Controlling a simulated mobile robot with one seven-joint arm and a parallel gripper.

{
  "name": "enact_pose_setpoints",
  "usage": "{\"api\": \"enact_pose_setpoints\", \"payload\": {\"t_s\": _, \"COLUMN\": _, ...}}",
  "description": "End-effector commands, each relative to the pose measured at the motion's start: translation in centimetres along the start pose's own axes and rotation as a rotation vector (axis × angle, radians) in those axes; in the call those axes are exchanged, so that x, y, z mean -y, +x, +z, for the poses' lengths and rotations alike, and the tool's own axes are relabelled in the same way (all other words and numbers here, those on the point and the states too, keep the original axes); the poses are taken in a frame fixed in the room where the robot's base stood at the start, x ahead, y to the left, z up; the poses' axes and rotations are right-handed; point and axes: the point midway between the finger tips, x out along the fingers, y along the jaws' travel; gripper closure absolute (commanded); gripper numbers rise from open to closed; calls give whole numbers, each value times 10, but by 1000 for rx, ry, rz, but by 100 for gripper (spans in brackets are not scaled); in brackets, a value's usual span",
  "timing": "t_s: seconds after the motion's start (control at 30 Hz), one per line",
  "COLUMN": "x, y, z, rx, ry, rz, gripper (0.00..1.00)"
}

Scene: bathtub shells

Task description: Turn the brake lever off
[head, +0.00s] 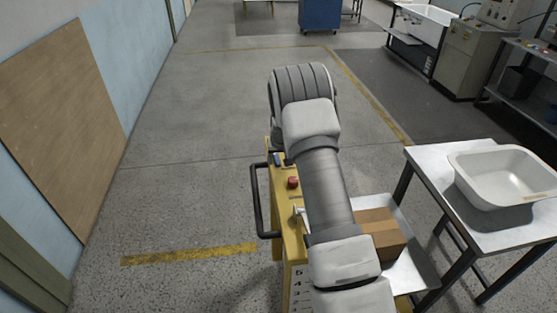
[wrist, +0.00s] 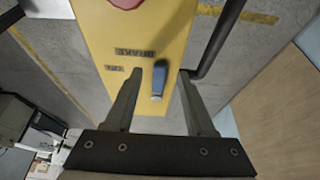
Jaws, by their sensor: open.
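The brake lever is a small blue lever (wrist: 159,80) with a pale end, on the yellow panel (wrist: 95,25) in the wrist view. A dark label that appears to read BRAKE, upside down, and a smaller label sit beside it. In the head view the blue lever (head: 278,159) shows at the far end of the yellow cart top (head: 284,172). My gripper (wrist: 160,73) is open, with one finger on each side of the lever. I see gaps on both sides; whether the fingers are level with it in depth is unclear. My arm hides the gripper in the head view.
A red button (head: 293,182) sits on the cart's top near the lever. A black handle bar (head: 258,200) runs along its left side, close to the right finger in the wrist view. A cardboard box (head: 378,232) and a table with a white basin (head: 505,175) stand right. Floor at left is clear.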

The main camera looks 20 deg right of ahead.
Motion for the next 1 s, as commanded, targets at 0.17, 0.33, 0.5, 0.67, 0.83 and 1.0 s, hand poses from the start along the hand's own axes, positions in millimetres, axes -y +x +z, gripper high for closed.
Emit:
{"api": "enact_pose_setpoints", "payload": {"t_s": 0.17, "x": 0, "y": 13, "z": 0, "rx": 1, "ry": -1, "rz": 0, "gripper": 45}}
{"api": "enact_pose_setpoints", "payload": {"t_s": 0.33, "x": 0, "y": 16, "z": 0, "rx": 0, "ry": -1, "rz": 0, "gripper": 45}}
{"api": "enact_pose_setpoints", "payload": {"t_s": 0.5, "x": 0, "y": 16, "z": 0, "rx": 0, "ry": -1, "rz": 0, "gripper": 45}}
{"api": "enact_pose_setpoints", "payload": {"t_s": 0.67, "x": 0, "y": 16, "z": 0, "rx": 0, "ry": -1, "rz": 0, "gripper": 70}}
{"api": "enact_pose_setpoints", "payload": {"t_s": 0.83, "x": 0, "y": 16, "z": 0, "rx": 0, "ry": -1, "rz": 0, "gripper": 100}}
{"api": "enact_pose_setpoints", "payload": {"t_s": 1.0, "x": 0, "y": 16, "z": 0, "rx": 0, "ry": -1, "rz": 0, "gripper": 100}}
